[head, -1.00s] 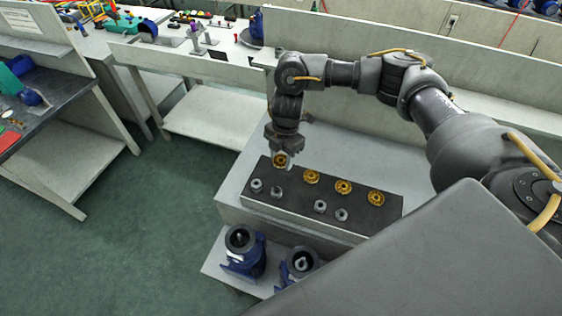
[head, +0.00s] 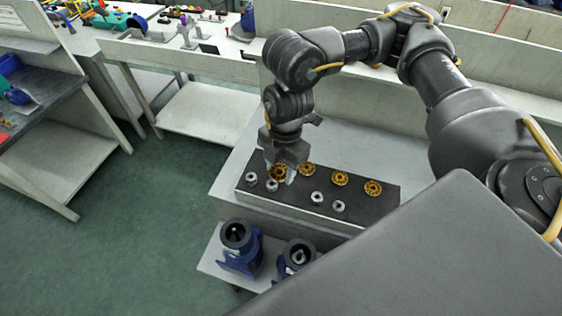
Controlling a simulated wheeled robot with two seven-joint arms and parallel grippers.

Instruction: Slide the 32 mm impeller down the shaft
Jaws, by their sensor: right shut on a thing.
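My right gripper (head: 284,174) points down over the left end of the dark tray (head: 345,217) and is shut on a gold impeller (head: 277,173). The jaws hide part of that impeller. More gold impellers, such as this one (head: 340,178), lie in a row to its right; I cannot read their sizes. Two blue pump housings stand upright in front, the left one (head: 239,255) and the right one (head: 290,262). Each is open at the top with a dark bore; the shaft detail inside is too small to tell. My left gripper is not in view.
Several small silver rings, such as this one (head: 317,197), lie on the tray's front half, close to the gripper. A grey bench (head: 225,184) carries the tray; the pump housings stand on a lower shelf (head: 212,266). Open green floor (head: 130,230) lies to the left.

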